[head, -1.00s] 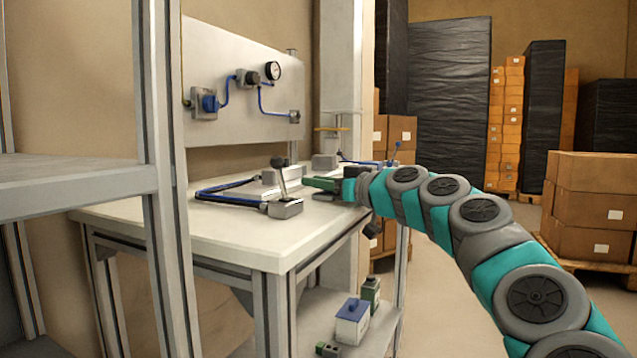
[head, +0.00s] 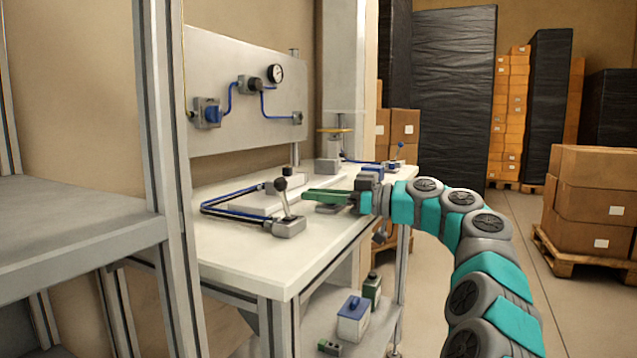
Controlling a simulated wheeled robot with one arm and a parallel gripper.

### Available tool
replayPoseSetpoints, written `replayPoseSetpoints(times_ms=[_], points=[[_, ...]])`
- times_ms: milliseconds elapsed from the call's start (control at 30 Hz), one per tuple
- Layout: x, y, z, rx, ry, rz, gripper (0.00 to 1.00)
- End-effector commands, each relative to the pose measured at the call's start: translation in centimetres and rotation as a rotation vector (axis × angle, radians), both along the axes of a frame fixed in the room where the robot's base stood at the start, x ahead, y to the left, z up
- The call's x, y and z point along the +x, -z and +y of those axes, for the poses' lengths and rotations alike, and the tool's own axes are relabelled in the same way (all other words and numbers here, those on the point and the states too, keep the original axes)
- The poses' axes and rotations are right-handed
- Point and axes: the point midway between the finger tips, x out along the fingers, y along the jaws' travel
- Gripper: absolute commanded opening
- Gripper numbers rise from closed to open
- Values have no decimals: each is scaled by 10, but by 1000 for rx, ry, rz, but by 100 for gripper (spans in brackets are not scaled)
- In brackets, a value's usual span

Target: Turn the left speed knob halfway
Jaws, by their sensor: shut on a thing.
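My gripper (head: 306,195) reaches in from the right over the workbench, its green fingers pointing left. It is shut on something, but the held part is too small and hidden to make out. The fingertips are beside a long pale block with fittings (head: 252,195) on the bench. A lever with a dark ball end (head: 281,184) stands on a grey base (head: 289,228), just left of and nearer than the fingertips. I cannot clearly tell which part is the left speed knob, nor how far it is turned.
A backboard (head: 245,135) carries a gauge (head: 276,73) and a blue-knobbed valve (head: 207,112). A blue-tipped lever (head: 400,150) stands at the bench's far right. A grey shelf frame (head: 165,180) blocks the left. Boxes on a pallet (head: 590,205) stand at right.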

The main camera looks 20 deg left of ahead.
Motion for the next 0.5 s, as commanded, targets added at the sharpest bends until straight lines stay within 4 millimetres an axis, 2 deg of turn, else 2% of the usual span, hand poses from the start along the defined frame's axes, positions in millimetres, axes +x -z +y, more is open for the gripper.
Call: replayPoseSetpoints(times_ms=[500], points=[[-2,0,0,0,-89,1,0]])
